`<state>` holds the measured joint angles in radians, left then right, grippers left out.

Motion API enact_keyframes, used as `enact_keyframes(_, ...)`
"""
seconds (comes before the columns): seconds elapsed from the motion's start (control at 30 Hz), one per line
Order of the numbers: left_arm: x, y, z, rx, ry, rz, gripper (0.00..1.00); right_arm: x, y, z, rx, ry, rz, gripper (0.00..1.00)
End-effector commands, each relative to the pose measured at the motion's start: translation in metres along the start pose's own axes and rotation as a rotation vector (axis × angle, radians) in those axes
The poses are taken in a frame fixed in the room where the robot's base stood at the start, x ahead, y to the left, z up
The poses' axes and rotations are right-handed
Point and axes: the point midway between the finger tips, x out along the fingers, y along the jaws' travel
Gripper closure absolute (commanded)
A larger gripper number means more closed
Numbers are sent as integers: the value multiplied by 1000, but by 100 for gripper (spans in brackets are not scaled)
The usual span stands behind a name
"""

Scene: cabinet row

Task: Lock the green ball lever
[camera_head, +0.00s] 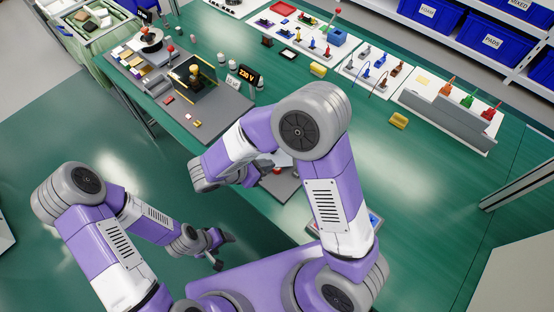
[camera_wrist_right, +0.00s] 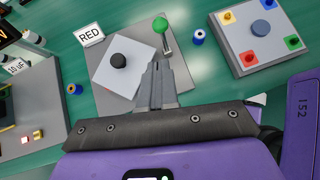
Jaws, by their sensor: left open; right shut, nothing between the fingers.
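The green ball lever (camera_wrist_right: 160,24) stands on a grey board (camera_wrist_right: 185,77) in the right wrist view, its green ball on a short metal stem. My right gripper (camera_wrist_right: 157,68) is shut and empty, its tips close to the foot of the stem. I cannot tell whether they touch it. In the head view my right arm hides the lever and the right gripper. My left gripper (camera_head: 223,251) is open and empty at the lower left, away from the board.
A tool rack (camera_head: 445,120) stands at the table's back right.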

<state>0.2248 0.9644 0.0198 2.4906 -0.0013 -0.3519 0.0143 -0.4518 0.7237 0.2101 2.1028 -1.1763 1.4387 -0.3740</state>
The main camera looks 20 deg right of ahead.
Motion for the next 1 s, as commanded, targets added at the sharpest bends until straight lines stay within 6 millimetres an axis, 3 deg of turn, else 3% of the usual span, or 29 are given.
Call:
enact_keyframes(0.3, 10, -4, 0, 0, 0, 0, 33, 68, -3, -2, 0, 2, -11, 100)
enact_keyframes(0.53, 14, -5, -1, 0, 0, 0, 33, 109, -2, 3, 2, 4, -9, 100)
enact_keyframes(0.73, 16, -6, -1, 0, 0, 0, 33, 127, -2, 7, 1, 3, -7, 100)
enact_keyframes(1.0, 16, -6, -1, 0, 0, 0, 33, 130, -2, 8, 1, 3, -6, 100)
